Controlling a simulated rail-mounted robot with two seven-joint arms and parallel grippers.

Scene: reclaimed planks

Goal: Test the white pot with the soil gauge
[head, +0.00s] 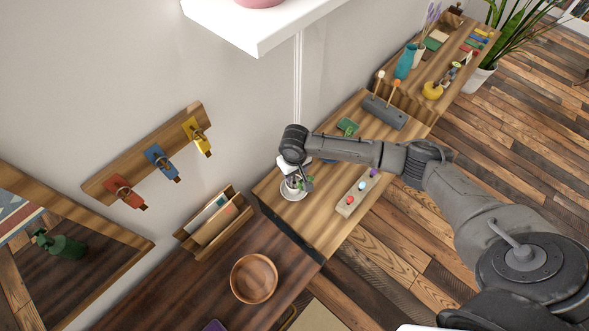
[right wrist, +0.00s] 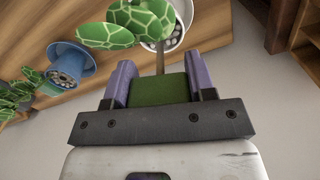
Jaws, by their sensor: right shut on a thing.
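The white pot (head: 293,193) stands on the wooden bench near its left end, with green leaves beside my gripper. In the right wrist view, the white pot (right wrist: 181,38) shows at the top, partly covered by large patterned green leaves (right wrist: 112,36). My right gripper (right wrist: 160,86) is shut on the soil gauge (right wrist: 160,91), a green block with a thin grey probe pointing toward the pot. Whether the probe tip is in the soil is hidden by leaves. In the head view my right gripper (head: 290,171) is right over the pot. My left gripper is out of view.
A blue pot (right wrist: 72,62) stands close by. A tray with coloured balls (head: 352,200) lies on the bench's front side, and a dark block with sticks (head: 385,111) farther back. A wooden bowl (head: 254,278) sits on the darker, lower surface. A white shelf (head: 262,28) hangs above.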

